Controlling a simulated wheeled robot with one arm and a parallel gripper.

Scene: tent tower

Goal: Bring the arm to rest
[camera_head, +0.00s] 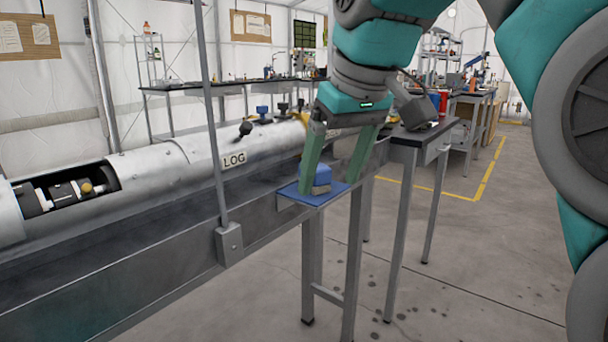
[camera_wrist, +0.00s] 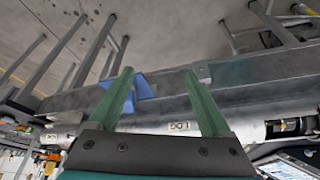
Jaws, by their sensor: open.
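My gripper (camera_head: 329,184) is open, its two green fingers spread apart and pointing down. My arm reaches in from the upper right of the head view.
A long silver cylinder labelled LOG (camera_head: 190,158) lies in a grey trough (camera_head: 150,275) at left, with an open bay. A thin grey post (camera_head: 212,110) stands in front of it. A dark-topped table (camera_head: 424,133) stands behind my gripper. The floor at lower right is clear.

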